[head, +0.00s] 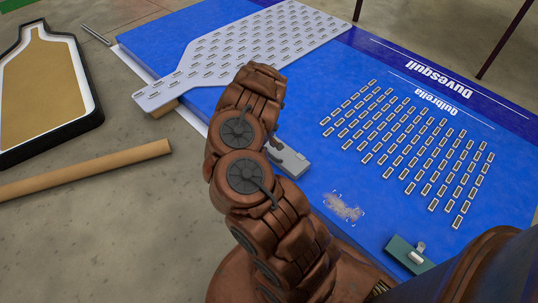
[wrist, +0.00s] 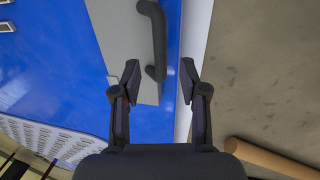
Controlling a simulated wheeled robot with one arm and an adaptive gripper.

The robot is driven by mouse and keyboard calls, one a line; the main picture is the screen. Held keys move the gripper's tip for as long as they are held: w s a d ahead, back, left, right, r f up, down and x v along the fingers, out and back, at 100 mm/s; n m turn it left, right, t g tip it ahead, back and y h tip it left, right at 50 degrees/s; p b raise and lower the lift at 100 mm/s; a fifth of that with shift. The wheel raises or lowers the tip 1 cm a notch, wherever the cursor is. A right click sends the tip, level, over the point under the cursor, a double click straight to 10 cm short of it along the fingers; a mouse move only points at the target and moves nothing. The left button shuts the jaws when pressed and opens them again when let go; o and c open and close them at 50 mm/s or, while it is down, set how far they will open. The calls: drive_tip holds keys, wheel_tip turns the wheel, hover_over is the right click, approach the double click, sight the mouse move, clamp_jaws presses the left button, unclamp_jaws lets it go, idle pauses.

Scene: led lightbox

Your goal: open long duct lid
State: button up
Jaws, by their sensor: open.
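The long duct lid appears to be the flat grey panel (wrist: 120,40) on the blue board in the wrist view. A black bar handle (wrist: 158,42) stands on it along its right edge. My gripper (wrist: 160,78) is open and empty, with its fingertips on either side of the handle's lower end in the picture. I cannot tell whether they touch it. In the head view, part of a grey box (head: 288,160) shows beside my arm, probably the same duct. My gripper is hidden behind the arm there.
The blue board (head: 330,190) carries a perforated grey plate (head: 250,50) and rows of small light modules (head: 430,150). A green clip-like part (head: 410,255) lies near its front edge. A cardboard tube (head: 85,170) and a black-rimmed bottle-shaped tray (head: 90,118) lie on the left floor.

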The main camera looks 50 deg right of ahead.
sight(270, 154)
drive_tip(key=f+b, duration=0.1)
drive_tip(key=f, duration=0.1)
drive_tip(key=d+f+b, duration=0.1)
drive_tip(key=f, duration=0.2)
drive_tip(key=shift+r, duration=0.1)
drive_tip(key=shift+c, duration=0.2)
clamp_jaws()
idle(0.5)
